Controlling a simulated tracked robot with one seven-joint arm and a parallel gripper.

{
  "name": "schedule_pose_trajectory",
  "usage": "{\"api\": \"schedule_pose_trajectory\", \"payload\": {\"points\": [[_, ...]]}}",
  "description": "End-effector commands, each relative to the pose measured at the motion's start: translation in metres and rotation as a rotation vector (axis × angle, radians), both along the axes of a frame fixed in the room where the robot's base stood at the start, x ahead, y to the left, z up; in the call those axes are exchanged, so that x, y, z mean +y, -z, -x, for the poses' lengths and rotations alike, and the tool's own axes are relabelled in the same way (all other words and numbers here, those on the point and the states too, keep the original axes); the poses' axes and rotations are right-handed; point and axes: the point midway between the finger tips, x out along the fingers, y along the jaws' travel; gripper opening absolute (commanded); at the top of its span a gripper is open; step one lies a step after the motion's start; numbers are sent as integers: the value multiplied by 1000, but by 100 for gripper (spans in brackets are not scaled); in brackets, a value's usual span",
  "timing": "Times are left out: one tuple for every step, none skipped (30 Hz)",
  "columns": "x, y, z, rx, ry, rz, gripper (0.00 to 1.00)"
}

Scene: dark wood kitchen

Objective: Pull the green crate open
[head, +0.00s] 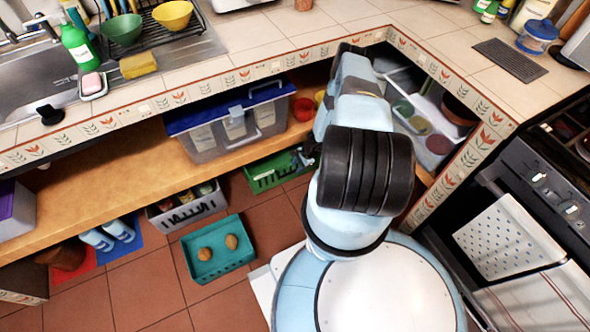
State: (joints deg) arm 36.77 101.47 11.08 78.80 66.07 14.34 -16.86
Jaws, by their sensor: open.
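The green crate (268,174) stands on the floor under the wooden shelf, just left of my arm. Its front wall has dark slots, and its right end is partly hidden behind my arm. A small dark part of my gripper (308,154) shows at the crate's right end, beside the large black joint of my arm. The arm hides most of the gripper, and I cannot tell whether it touches the crate.
A teal crate (187,256) with two potatoes stands out on the tiled floor. A grey crate (163,222) is left of the green one. A lidded clear box (208,142) sits on the shelf (100,190). An oven (545,180) is at right.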

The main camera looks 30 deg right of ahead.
Motion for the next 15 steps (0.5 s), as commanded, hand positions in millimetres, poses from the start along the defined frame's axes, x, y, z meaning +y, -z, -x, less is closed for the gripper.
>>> {"api": "schedule_pose_trajectory", "payload": {"points": [[3, 7, -1, 0, -2, -1, 42], [5, 10, -2, 0, -1, -1, 42], [7, 14, -2, 1, -1, -1, 42], [8, 17, -3, 1, -1, -1, 42], [8, 19, -4, 0, -1, -1, 42], [9, 22, -4, 0, 0, 0, 42], [10, 23, -4, 0, 0, 0, 42], [11, 25, -4, 0, 1, 0, 42], [11, 26, -5, 0, 1, 0, 42], [11, 27, -5, 0, 1, 0, 42], [12, 28, -5, 0, 0, 0, 42], [12, 28, -5, 0, 0, 0, 42], [12, 28, -6, 0, 0, 0, 42], [12, 28, -6, 0, 0, 0, 42], [12, 28, -6, 0, 0, 0, 42]]}}
